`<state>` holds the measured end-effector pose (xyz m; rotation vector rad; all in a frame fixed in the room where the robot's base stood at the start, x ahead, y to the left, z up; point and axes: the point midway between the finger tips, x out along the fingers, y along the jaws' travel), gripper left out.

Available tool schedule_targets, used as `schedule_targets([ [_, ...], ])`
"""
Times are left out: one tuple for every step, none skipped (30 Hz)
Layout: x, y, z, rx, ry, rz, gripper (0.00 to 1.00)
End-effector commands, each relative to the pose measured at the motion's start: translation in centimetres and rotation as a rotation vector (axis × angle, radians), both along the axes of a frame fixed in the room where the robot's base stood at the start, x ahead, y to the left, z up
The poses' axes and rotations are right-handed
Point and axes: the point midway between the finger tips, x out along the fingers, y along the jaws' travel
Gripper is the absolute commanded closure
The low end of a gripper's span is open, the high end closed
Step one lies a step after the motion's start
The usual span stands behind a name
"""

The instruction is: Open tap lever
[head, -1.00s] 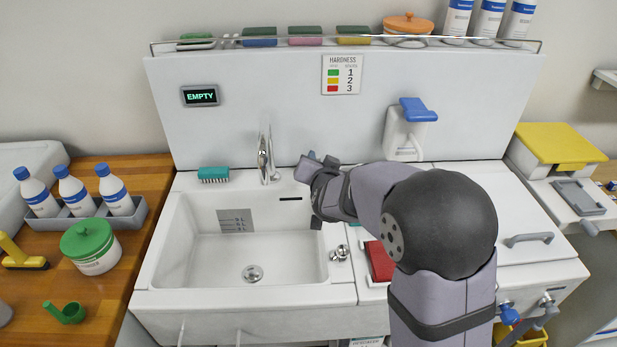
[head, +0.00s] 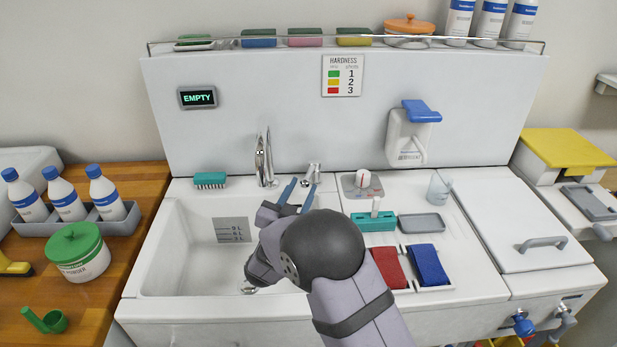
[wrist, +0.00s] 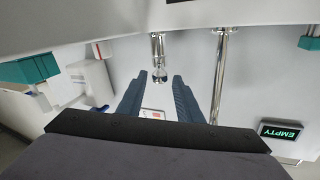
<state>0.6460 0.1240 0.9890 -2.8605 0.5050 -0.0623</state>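The chrome tap lever (head: 312,172) stands on the sink's back ledge, to the right of the tall chrome spout (head: 264,160). My gripper (head: 300,187) is over the sink in front of the lever, its two blue-grey fingers apart and pointing toward the back ledge. In the wrist view, which is upside down, the lever (wrist: 159,58) shows in line with the gap between my open fingers (wrist: 160,80), near their tips. I cannot tell if they touch it. The spout (wrist: 221,75) is beside the right finger there.
The sink basin (head: 180,245) is below my arm. A teal brush (head: 210,180) lies left of the spout. The wall display (head: 198,97) reads EMPTY.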

Motion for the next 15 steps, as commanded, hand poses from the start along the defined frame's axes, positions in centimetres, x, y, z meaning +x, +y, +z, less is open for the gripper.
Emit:
schedule_targets([
  [0.5,-0.3,0.1,-0.001,0.001,-0.004,0.68],
  [0.9,-0.5,0.1,0.0,0.0,-0.004,0.68],
  [1.4,-0.6,0.1,0.0,0.001,-0.003,0.68],
  [1.7,-0.8,0.1,0.0,0.0,-0.002,0.68],
  [2.1,-0.9,0.1,0.0,0.001,-0.003,0.68],
  [2.6,-1.1,0.2,0.001,0.0,-0.003,0.68],
  [3.0,-1.2,0.1,0.001,0.0,-0.003,0.68],
  [3.4,-1.4,0.1,0.0,0.0,-0.002,0.68],
  [3.8,-1.6,0.1,0.001,0.0,-0.002,0.68],
  [4.2,-1.7,0.1,0.001,0.0,-0.002,0.68],
  [4.5,-1.8,0.1,0.001,0.0,-0.002,0.68],
  [4.8,-1.9,0.1,0.001,0.0,-0.002,0.68],
  [5.1,-1.9,0.1,0.001,0.0,-0.001,0.68],
  [5.3,-2.0,0.1,0.001,0.0,-0.001,0.68],
  [5.5,-2.1,0.1,0.0,0.001,-0.001,0.68],
])
